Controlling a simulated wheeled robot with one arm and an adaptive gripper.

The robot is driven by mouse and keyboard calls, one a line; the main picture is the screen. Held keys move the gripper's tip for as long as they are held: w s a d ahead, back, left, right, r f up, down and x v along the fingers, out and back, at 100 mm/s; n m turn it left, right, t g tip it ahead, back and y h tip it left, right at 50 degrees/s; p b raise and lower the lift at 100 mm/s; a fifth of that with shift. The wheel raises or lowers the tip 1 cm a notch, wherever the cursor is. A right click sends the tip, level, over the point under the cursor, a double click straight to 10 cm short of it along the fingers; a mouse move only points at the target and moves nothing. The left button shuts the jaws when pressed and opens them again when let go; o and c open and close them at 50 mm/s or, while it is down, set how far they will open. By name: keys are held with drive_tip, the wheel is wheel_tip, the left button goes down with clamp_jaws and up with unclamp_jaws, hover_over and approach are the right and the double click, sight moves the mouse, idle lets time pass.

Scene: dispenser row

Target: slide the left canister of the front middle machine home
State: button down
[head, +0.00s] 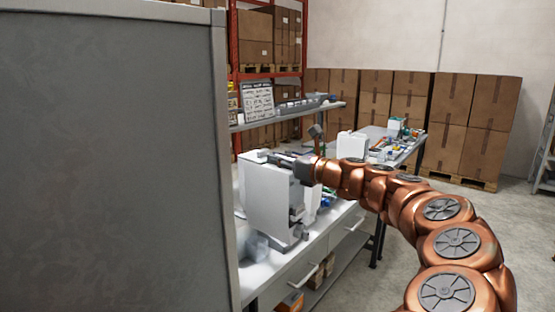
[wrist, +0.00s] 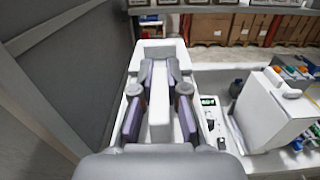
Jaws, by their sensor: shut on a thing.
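The white machine (head: 268,205) stands on the bench beside the grey panel, with its top open. In the wrist view its white rim (wrist: 152,44) surrounds the fingers. My gripper (head: 287,160) reaches into this top from the right. In the wrist view my gripper's fingers (wrist: 160,78) are closed on both sides of a long narrow white piece (wrist: 159,115), which looks like the canister. It lies along the opening, between the fingers. Its near end is hidden by my gripper's body, and I cannot tell how deep it sits.
A large grey panel (head: 110,150) stands close on the left. Another white machine (wrist: 268,108) stands to the right in the wrist view. A shelf (head: 290,113) with a notice board (head: 258,102) is behind. Small bottles and boxes crowd the far bench (head: 400,150).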

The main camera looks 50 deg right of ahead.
sight(264, 155)
drive_tip(key=shift+w+p, duration=0.1)
drive_tip(key=shift+p, duration=0.2)
drive_tip(key=shift+w+r+p, duration=0.1)
drive_tip(key=shift+w+p, duration=0.25)
drive_tip(key=shift+w, duration=0.55)
drive_tip(key=shift+w+p, duration=0.95)
drive_tip(key=shift+w, duration=1.65)
drive_tip(key=shift+w+d, duration=0.1)
drive_tip(key=w+p, duration=0.2)
drive_tip(key=w, duration=0.5)
drive_tip(key=shift+w+f, duration=0.3)
drive_tip(key=shift+w, duration=0.05)
drive_tip(key=shift+d+f, duration=0.1)
